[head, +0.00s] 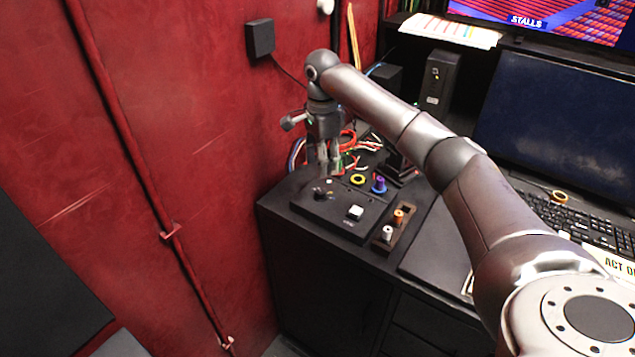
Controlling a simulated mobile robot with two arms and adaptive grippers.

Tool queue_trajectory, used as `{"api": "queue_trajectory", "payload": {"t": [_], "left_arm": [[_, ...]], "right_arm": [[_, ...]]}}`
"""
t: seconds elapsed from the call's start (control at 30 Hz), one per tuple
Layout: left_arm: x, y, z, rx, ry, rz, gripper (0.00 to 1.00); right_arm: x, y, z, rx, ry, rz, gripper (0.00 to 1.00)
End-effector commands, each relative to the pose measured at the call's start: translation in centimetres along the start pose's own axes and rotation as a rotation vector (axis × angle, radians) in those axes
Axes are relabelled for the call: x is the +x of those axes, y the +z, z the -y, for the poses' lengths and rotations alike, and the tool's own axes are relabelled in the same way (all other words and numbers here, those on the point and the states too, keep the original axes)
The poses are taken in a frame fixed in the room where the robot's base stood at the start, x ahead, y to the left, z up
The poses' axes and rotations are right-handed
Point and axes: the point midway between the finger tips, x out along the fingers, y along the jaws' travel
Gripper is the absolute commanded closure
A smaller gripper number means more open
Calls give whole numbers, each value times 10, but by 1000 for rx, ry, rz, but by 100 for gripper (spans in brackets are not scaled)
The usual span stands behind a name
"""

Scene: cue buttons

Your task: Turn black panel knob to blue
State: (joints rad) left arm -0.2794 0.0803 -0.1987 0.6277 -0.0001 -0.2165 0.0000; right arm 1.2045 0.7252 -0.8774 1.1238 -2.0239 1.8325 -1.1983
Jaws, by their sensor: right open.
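The black panel (338,213) lies on the dark cabinet top near its left end. A small dark knob (320,194) is on its left part, with a white square button (355,212) to the right of it. My right gripper (329,172) points down just above the knob, open and with nothing between its fingers. I cannot tell whether the fingertips touch the knob. The knob's pointer and any blue mark near it are too small to read. My left gripper is not in view.
A wooden holder (397,228) with orange and white pegs is to the right. Loose cables (350,150) lie behind. The red wall (200,150) is close on the left.

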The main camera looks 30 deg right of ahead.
Motion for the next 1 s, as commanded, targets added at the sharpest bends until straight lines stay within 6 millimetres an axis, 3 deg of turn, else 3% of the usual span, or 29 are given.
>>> {"api": "queue_trajectory", "payload": {"t": [0.1, 0.23, 0.37, 0.6, 0.87, 1.0], "left_arm": [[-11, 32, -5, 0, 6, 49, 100], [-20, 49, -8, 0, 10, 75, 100], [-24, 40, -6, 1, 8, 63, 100], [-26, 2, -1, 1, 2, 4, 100], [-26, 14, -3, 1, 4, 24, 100], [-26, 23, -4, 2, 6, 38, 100]], "right_arm": [[22, 1, -1, 0, 6, 0, 52], [47, 2, -1, 1, 5, 2, 52], [68, 1, -1, 1, 4, 3, 52], [88, 1, 0, 1, 1, 3, 52], [90, 1, 0, 1, 0, 3, 52], [89, 1, 0, 1, 0, 3, 69]]}}
